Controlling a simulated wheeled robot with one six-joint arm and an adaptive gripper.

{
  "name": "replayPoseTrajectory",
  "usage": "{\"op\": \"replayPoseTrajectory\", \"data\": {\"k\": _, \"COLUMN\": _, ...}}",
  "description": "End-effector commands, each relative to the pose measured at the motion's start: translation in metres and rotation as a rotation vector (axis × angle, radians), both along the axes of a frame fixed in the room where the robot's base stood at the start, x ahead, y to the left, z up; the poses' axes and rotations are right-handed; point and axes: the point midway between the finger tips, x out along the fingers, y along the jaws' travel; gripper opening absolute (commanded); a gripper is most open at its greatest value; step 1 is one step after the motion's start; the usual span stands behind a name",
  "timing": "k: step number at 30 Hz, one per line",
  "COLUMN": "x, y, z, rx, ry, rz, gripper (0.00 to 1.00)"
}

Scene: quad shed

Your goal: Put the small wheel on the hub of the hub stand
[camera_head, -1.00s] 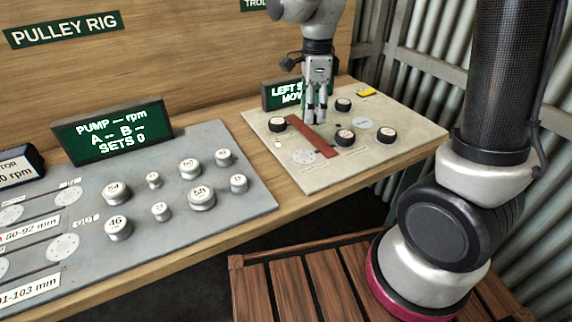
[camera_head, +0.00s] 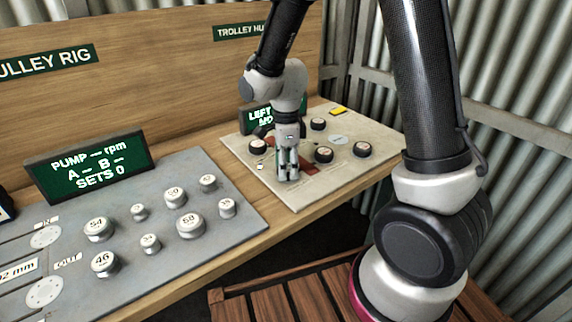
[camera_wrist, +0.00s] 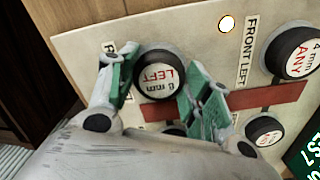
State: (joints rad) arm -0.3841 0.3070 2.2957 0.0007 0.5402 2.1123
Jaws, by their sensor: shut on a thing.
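My gripper (camera_head: 287,178) is low over the near part of the pale hub stand board (camera_head: 300,200). In the wrist view, my gripper (camera_wrist: 163,88) has its green-padded fingers on either side of a black wheel (camera_wrist: 158,75) with a white face reading "LEFT" and "6 mm". It is shut on this wheel. The face points toward the camera, close to the board; I cannot tell whether it touches the board or a hub. In the head view the fingers hide this wheel. A red bar (camera_wrist: 275,98) crosses the board beside it.
A "4 mm ANY" wheel (camera_wrist: 296,54) and another wheel (camera_wrist: 265,130) are on the board; a further one is partly hidden. The head view shows other wheels (camera_head: 362,149), a pale disc (camera_head: 339,140) and a yellow item (camera_head: 338,111). A grey pulley board (camera_head: 150,260) lies left.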

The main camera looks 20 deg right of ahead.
Motion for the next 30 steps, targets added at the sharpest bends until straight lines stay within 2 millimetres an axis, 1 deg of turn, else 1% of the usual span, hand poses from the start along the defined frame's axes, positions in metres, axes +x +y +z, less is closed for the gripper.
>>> {"op": "replayPoseTrajectory", "data": {"k": 9, "x": 0.0, "y": 0.0, "z": -0.003, "rx": 0.0, "ry": 0.0, "rz": 0.0, "gripper": 0.25}}
{"op": "replayPoseTrajectory", "data": {"k": 10, "x": 0.0, "y": 0.0, "z": -0.002, "rx": 0.0, "ry": -0.001, "rz": 0.0, "gripper": 0.55}}
{"op": "replayPoseTrajectory", "data": {"k": 12, "x": 0.0, "y": 0.0, "z": -0.002, "rx": 0.0, "ry": -0.001, "rz": 0.0, "gripper": 0.68}}
{"op": "replayPoseTrajectory", "data": {"k": 13, "x": 0.0, "y": 0.0, "z": -0.002, "rx": 0.0, "ry": -0.001, "rz": 0.0, "gripper": 0.71}}
{"op": "replayPoseTrajectory", "data": {"k": 23, "x": 0.0, "y": 0.0, "z": -0.001, "rx": 0.001, "ry": -0.001, "rz": 0.0, "gripper": 0.71}}
{"op": "replayPoseTrajectory", "data": {"k": 26, "x": 0.001, "y": 0.0, "z": 0.008, "rx": 0.002, "ry": -0.003, "rz": 0.0, "gripper": 0.71}}
{"op": "replayPoseTrajectory", "data": {"k": 29, "x": 0.001, "y": 0.001, "z": 0.024, "rx": 0.002, "ry": -0.006, "rz": 0.0, "gripper": 0.71}}
{"op": "replayPoseTrajectory", "data": {"k": 30, "x": 0.001, "y": 0.0, "z": 0.033, "rx": 0.002, "ry": -0.006, "rz": 0.0, "gripper": 0.71}}
